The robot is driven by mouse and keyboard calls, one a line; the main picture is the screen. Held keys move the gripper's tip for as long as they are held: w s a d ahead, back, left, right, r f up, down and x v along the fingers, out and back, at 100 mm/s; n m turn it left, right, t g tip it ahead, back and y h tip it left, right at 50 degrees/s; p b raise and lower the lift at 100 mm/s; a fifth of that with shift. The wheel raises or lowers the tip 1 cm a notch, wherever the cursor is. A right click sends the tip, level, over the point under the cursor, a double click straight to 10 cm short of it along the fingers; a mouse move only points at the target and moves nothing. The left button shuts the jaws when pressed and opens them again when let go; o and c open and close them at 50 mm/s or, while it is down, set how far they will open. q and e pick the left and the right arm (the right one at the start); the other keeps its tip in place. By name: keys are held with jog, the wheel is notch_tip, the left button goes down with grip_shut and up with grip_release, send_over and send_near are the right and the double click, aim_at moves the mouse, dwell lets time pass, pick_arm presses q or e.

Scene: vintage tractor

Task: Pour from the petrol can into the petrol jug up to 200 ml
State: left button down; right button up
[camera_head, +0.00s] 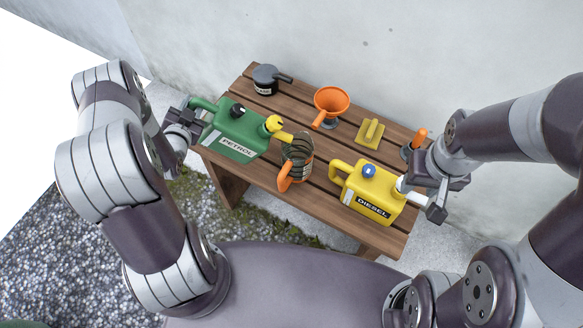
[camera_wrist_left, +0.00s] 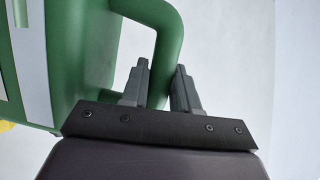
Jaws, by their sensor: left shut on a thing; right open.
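The green petrol can (camera_head: 237,134), labelled PETROL, is held at the left of the bench, tilted with its yellow spout toward the right. My left gripper (camera_head: 187,118) is shut on its handle; the handle also shows between the fingers in the left wrist view (camera_wrist_left: 168,50). The clear petrol jug (camera_head: 298,152) with an orange handle stands on the bench, its mouth by the spout tip. I cannot tell whether liquid is flowing or how full the jug is. My right gripper (camera_head: 424,196) is open, beside the yellow diesel can's white spout.
The yellow diesel can (camera_head: 372,190) stands right of the jug on the wooden bench (camera_head: 292,103). Behind are a dark grey lidded pot (camera_head: 266,80), an orange funnel (camera_head: 331,101), a yellow block with a handle (camera_head: 369,133) and an orange-handled tool (camera_head: 419,138). A wall rises behind the bench.

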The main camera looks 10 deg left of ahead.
aim_at(192, 101)
pick_arm(q)
jog(key=shift+d+r, duration=0.1)
jog(key=shift+r, duration=0.3)
jog(key=shift+d+r+p, duration=0.1)
jog(key=shift+r+p, duration=0.15)
jog(key=shift+p, duration=0.15)
jog(key=shift+r+m, duration=0.2)
jog(key=shift+m, duration=0.1)
dwell(1.3)
jog(key=shift+d+r+p, duration=0.2)
jog(key=shift+r+p, duration=0.1)
jog(key=shift+p, duration=0.05)
jog(key=shift+d+r+y, duration=0.1)
jog(key=shift+r+y, duration=0.05)
jog(key=shift+y, duration=0.15)
dwell(1.4)
jog(key=shift+d+r+m+p, duration=0.15)
jog(key=shift+r+m+p, duration=0.15)
jog(key=shift+r, duration=0.05)
dwell(3.2)
